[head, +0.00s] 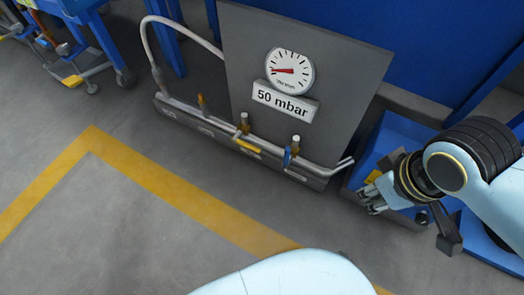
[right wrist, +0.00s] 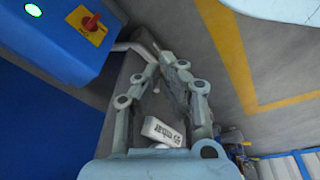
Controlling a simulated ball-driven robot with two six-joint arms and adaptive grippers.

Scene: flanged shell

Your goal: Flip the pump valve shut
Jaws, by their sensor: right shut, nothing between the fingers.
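A pipe manifold (head: 230,137) runs along the foot of a grey panel. It carries an orange valve handle (head: 202,102) at left, a yellow handle (head: 247,146) lying along the pipe in the middle, and a blue handle (head: 287,157) standing across it at right. Small labels sit below them, too small to read, so I cannot tell which is the pump valve. My right gripper (head: 370,198) is shut and empty, to the right of the manifold's end and apart from the handles. It also shows in the right wrist view (right wrist: 161,65). My left gripper is not in view.
The grey panel (head: 345,75) holds a round gauge (head: 290,71) and a "50 mbar" sign (head: 285,102). A blue box (right wrist: 65,35) with a red knob (right wrist: 94,27) on yellow and a lit green light is close to my right gripper. Open floor lies in front.

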